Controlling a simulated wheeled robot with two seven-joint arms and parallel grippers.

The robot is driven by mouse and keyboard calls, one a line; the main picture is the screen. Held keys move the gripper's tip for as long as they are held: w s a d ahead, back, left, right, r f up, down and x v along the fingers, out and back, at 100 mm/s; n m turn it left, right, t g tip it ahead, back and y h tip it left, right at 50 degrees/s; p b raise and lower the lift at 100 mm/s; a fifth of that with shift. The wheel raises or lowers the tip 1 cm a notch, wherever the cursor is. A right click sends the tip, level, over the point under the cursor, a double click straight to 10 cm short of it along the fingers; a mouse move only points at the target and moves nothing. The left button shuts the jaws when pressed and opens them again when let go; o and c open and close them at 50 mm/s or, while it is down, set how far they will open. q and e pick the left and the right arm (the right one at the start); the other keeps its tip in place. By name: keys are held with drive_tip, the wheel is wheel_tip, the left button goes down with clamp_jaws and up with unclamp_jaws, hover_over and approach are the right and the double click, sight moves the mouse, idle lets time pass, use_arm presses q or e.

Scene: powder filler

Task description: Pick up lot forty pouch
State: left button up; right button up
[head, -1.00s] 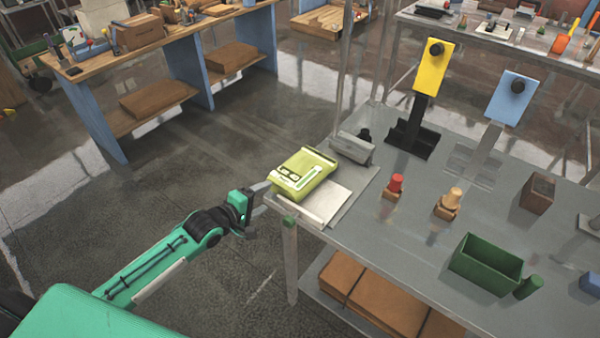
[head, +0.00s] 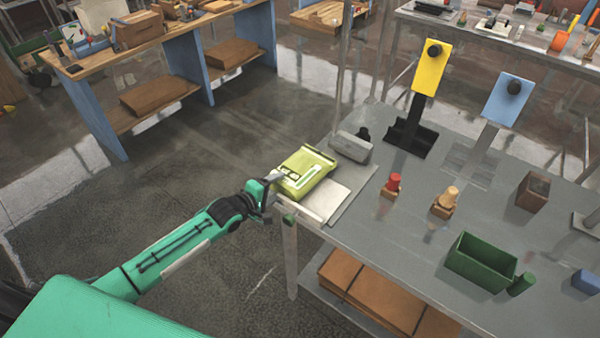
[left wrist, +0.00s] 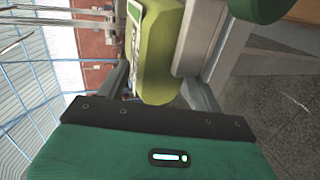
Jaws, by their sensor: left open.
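The yellow-green pouch (head: 305,172), with a pale label, lies on a light plate (head: 328,200) at the near left corner of the grey table. Any lot number is too small to read. My left gripper (head: 274,187) is at the pouch's left end, its fingers open. In the left wrist view, the pouch (left wrist: 158,60) reaches in between the two open fingers (left wrist: 157,88), and the plate's edge shows beside it. I cannot tell whether either finger touches it. My right gripper is not in view.
A grey device (head: 352,147) stands just behind the pouch. Farther right are a red-topped piece (head: 393,184), a tan-topped piece (head: 446,200), a green bin (head: 482,262), a yellow panel (head: 432,68) and a blue panel (head: 509,98). Open floor lies left of the table.

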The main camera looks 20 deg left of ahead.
use_arm(q)
drive_tip(key=c, duration=1)
drive_tip(key=shift+o, duration=0.2)
